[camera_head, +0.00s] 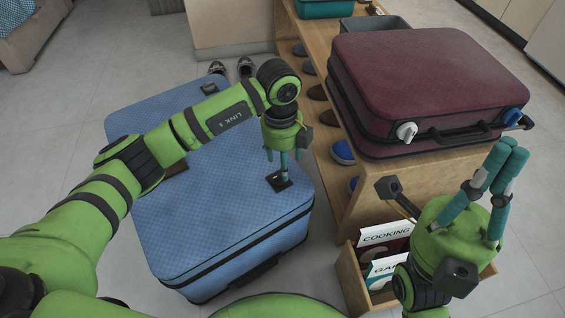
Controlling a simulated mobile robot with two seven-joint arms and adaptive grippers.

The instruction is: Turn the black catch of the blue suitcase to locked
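The blue suitcase (225,235) lies flat on the floor, partly covered by my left arm. Its black catch (279,183) is a small dark plate with a raised part on the lid, near the right edge. My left gripper (284,160) points down just above the catch. One teal fingertip overlaps the catch in the picture; I cannot tell contact or whether the fingers are shut on it. The catch's setting is too small to read. My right gripper (512,147) is at the lower right, fingers pointing up, tips together, empty.
A dark red suitcase (425,75) with a white catch (405,131) and a blue catch (513,117) lies on a wooden bench (358,205) holding shoes. A wooden file box (350,280) stands below it. Shoes (245,68) stand behind the blue suitcase. Floor at left is clear.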

